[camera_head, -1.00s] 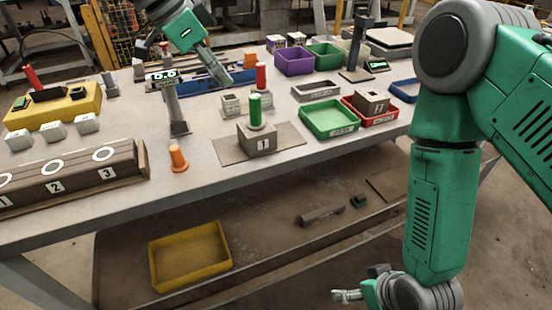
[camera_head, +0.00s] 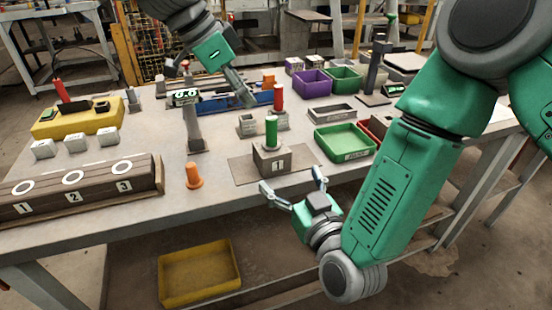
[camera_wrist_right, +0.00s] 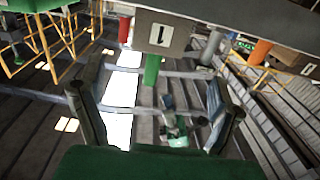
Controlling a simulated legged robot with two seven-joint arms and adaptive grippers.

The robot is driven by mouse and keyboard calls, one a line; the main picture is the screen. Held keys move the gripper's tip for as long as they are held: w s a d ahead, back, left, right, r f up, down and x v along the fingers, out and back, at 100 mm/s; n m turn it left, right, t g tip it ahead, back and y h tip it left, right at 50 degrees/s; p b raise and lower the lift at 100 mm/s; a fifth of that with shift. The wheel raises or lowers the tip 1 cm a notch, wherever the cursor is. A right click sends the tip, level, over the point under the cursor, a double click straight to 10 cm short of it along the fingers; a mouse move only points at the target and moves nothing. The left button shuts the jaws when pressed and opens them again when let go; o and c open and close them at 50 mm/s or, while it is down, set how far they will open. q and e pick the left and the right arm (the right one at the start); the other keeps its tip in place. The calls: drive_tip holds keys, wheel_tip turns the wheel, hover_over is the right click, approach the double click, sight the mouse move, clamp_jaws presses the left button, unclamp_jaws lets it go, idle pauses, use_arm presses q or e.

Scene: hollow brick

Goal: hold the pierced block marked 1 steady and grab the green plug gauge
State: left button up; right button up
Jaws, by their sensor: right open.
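The pierced block marked 1 (camera_head: 272,160) sits on a flat brown mat near the table's front edge. The green plug gauge (camera_head: 271,131) stands upright in its top. My right gripper (camera_head: 290,179) is open and empty, just in front of the block at the table edge, apart from it. In the right wrist view the block (camera_wrist_right: 163,34) shows upside down, with the green plug gauge (camera_wrist_right: 152,70) between the spread fingers (camera_wrist_right: 154,98). My left gripper (camera_head: 247,99) hangs behind the block, fingers pointing down; its opening cannot be made out.
A red plug (camera_head: 278,98) stands behind the green one. A green tray (camera_head: 345,141) lies right. A brown numbered rack (camera_head: 95,186) fills the front left.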

sight(274, 153)
drive_tip(key=x, duration=0.3)
drive_tip(key=d+x, duration=0.1)
drive_tip(key=x, duration=0.1)
drive_tip(key=shift+w, duration=0.2)
drive_tip(key=w+a, duration=0.2)
drive_tip(key=w, duration=0.1)
drive_tip(key=w+a, duration=0.1)
drive_tip(key=w, duration=0.1)
drive_tip(key=shift+a, duration=0.3)
drive_tip(key=shift+w, duration=0.15)
drive_tip(key=shift+d, duration=0.55)
drive_tip(key=c, duration=1.2)
drive_tip(key=shift+a, duration=0.1)
drive_tip(key=shift+c, duration=1.4)
drive_tip(key=shift+a, duration=0.35)
drive_tip(key=shift+d, duration=0.25)
